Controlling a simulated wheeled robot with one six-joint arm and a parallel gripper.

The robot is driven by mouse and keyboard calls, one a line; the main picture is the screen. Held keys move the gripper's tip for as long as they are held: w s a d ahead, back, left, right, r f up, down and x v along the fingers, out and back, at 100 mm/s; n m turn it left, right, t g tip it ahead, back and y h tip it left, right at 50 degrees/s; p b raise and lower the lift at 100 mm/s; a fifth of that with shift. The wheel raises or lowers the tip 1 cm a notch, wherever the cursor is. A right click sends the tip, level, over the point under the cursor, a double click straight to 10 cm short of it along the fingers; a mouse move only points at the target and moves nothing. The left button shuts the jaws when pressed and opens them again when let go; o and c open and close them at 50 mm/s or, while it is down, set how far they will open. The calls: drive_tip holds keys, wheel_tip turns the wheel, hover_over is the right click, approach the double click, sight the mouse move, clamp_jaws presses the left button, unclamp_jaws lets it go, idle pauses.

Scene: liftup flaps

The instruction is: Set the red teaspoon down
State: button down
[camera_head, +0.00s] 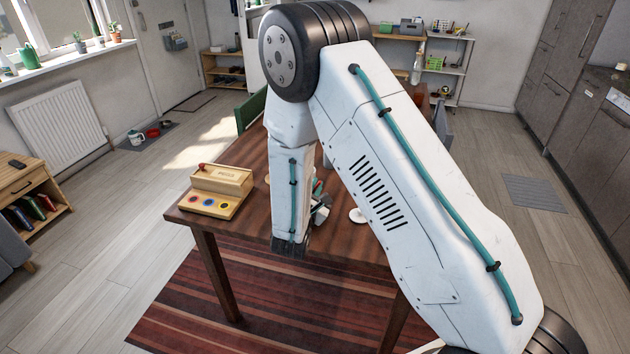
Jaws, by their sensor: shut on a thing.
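My gripper (320,208) shows only in part, low over the table, past the right edge of my forearm. My arm hides most of its jaws. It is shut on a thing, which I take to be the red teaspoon. No spoon shape can be made out; only small red and teal bits show beside the forearm. The dark brown wooden table (247,227) lies under the gripper. Whether the held thing touches the table cannot be told.
A light wooden box (222,180) with coloured round spots on its front stands at the table's left end. A small white round dish (357,215) lies right of the gripper, partly behind my arm. A green chair (250,109) stands at the far side.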

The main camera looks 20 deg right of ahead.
drive_tip(key=shift+f, duration=0.15)
drive_tip(key=c, duration=1.5)
unclamp_jaws()
wheel_tip(320, 180, up, 7)
